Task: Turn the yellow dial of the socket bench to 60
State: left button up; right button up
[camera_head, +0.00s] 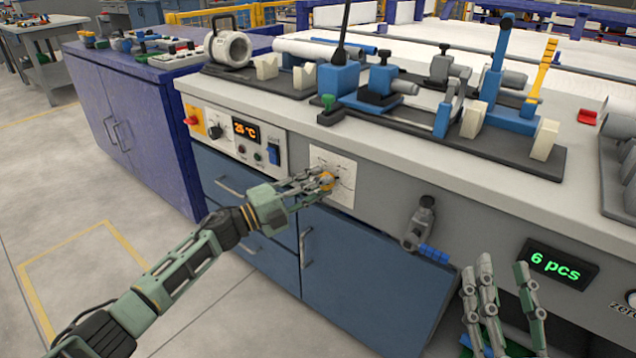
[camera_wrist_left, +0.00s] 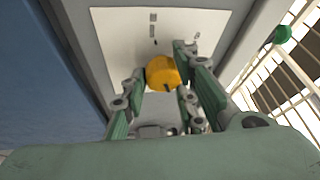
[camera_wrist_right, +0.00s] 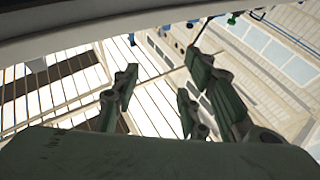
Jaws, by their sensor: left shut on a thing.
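The yellow dial (camera_head: 327,180) sits on a white scale plate (camera_head: 345,165) on the front of the grey socket bench (camera_head: 380,190). My left gripper (camera_head: 318,182) reaches the dial from the left with its fingers around it. In the left wrist view the yellow dial (camera_wrist_left: 162,73) is between the fingers of my left gripper (camera_wrist_left: 165,80), which is shut on it. A dark mark shows on the dial's lower edge; the scale figures are too small to read. My right gripper (camera_head: 505,305) is in front of the bench at the lower right, its fingers apart and empty.
Left of the dial is a panel with a red knob (camera_head: 191,120), a black knob (camera_head: 214,130) and an orange "25 °C" display (camera_head: 246,130). A grey valve with a blue handle (camera_head: 420,230) and a "6 pcs" display (camera_head: 558,265) are to the right. Clamps and pipes stand on top.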

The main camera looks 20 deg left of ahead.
notch_tip(320, 180, down, 13)
jog(key=d+g+h+p, duration=0.2)
jog(key=g+h+p, duration=0.1)
jog(key=g, duration=0.4)
pick_arm(q)
jog(key=shift+s+a+f+m+g+y+p, duration=0.1)
jog(key=shift+m+g+y+p, duration=0.45)
jog(key=shift+m, duration=1.1)
jog(key=shift+f+m+g+y+p, duration=0.1)
jog(key=shift+m+g+y+p, duration=0.45)
jog(key=shift+m, duration=1.1)
pick_arm(e)
jog(key=s+d+f+g+h, duration=0.1)
jog(key=s+d+f+g, duration=0.2)
jog(key=s+f+g, duration=0.4)
jog(key=shift+s+d+f+m+h, duration=0.35)
jog(key=shift+s+f, duration=0.85)
jog(key=shift+f, duration=0.35)
pick_arm(q)
jog(key=o, duration=1)
jog(key=shift+r, duration=0.2)
pick_arm(e)
jog(key=shift+w, duration=0.1)
pick_arm(q)
jog(key=v, duration=1.2)
jog(key=shift+a, duration=0.15)
